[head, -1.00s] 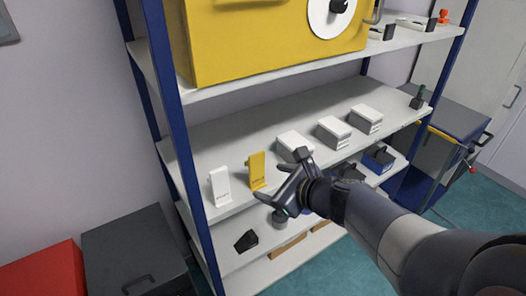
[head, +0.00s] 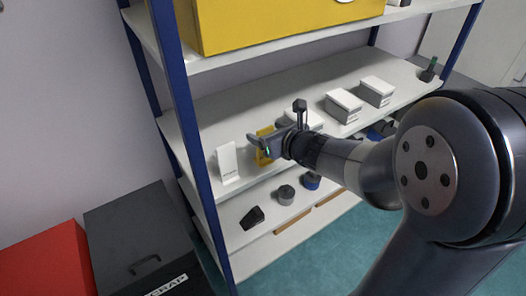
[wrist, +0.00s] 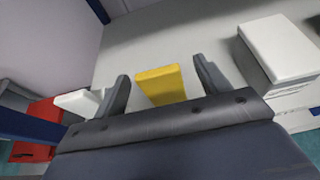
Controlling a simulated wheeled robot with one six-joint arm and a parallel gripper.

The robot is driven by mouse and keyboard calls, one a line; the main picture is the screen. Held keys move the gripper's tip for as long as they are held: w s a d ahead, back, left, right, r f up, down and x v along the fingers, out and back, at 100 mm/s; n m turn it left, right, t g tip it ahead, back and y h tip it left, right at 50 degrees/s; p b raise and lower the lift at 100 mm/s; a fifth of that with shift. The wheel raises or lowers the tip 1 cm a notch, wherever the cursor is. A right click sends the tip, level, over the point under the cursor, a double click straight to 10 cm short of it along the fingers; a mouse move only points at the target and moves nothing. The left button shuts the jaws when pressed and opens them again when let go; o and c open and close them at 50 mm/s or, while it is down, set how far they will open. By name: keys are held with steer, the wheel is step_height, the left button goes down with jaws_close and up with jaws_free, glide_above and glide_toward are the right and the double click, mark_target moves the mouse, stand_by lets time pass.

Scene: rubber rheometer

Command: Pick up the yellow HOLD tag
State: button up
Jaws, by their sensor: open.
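The yellow HOLD tag (head: 264,148) stands on the middle shelf in the head view, partly hidden by my gripper. In the wrist view the yellow tag (wrist: 161,85) shows between the two fingers, with a gap on each side. My gripper (head: 262,146) is open and empty, at the front of the tag. It also shows in the wrist view (wrist: 164,84), one finger left and one right of the tag. I cannot tell how deep the tag sits between the fingers. The writing on the tag is not visible.
A white tag (head: 228,162) stands just left of the yellow one. White boxes (head: 344,104) stand to the right on the same shelf (head: 220,113). A blue post (head: 183,110) rises at the left. A yellow machine (head: 270,24) sits on the shelf above.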

steer(key=shift+x, duration=1.45)
steer(key=shift+a, duration=0.1)
steer(key=c, duration=1.3)
